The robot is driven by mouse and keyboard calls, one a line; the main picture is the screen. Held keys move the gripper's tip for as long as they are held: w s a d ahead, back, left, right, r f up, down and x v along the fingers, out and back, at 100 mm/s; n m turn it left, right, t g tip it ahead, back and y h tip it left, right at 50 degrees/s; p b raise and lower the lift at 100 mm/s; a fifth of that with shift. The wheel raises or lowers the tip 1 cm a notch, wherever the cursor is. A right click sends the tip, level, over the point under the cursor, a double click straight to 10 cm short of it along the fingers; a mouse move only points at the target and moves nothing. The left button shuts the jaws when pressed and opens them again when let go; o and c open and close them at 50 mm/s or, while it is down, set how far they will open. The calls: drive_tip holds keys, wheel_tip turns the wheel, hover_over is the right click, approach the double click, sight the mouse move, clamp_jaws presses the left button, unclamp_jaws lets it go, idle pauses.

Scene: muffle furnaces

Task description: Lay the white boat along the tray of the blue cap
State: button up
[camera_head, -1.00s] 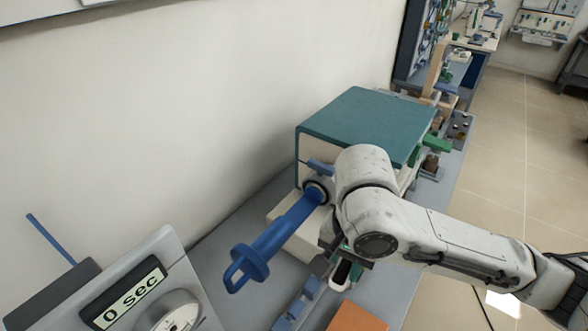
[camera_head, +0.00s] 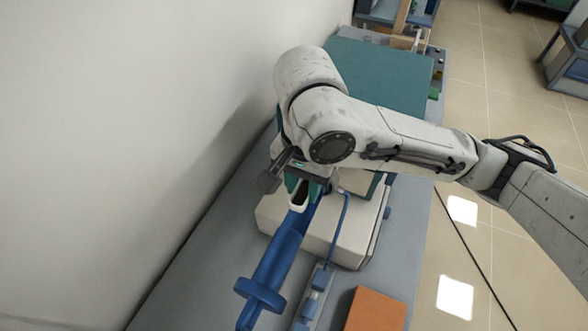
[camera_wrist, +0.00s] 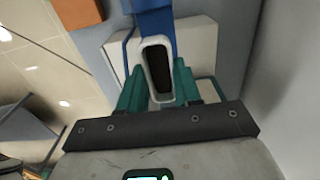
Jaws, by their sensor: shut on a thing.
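The white boat (camera_head: 299,196), a narrow trough with a dark inside, is held in my gripper (camera_head: 306,187). In the wrist view the boat (camera_wrist: 157,70) sits between the teal fingers of my gripper (camera_wrist: 158,78), which are shut on its sides. The blue cap (camera_head: 259,293) has a round flange, a handle at the near end and a long tray (camera_head: 284,245) pointing to the furnace. The boat is over the tray's far end, roughly in line with it. In the wrist view the blue tray (camera_wrist: 158,22) shows beyond the boat. Whether they touch, I cannot tell.
A furnace with a teal top (camera_head: 385,75) and pale base (camera_head: 335,235) stands just beyond. A blue rod (camera_head: 341,225) and a blue rack (camera_head: 311,297) lie to the right of the cap. An orange block (camera_head: 376,310) is nearer. The wall is close on the left.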

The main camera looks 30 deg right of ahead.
sight(303, 194)
drive_tip(key=shift+f+b, duration=2.15)
drive_tip(key=shift+b, duration=0.45)
drive_tip(key=shift+f+b, duration=0.3)
drive_tip(key=shift+f, duration=0.4)
drive_tip(key=o, duration=1.1)
wheel_tip(303, 194, up, 11)
drive_tip(key=shift+f+p, duration=0.1)
drive_tip(key=shift+p, duration=0.8)
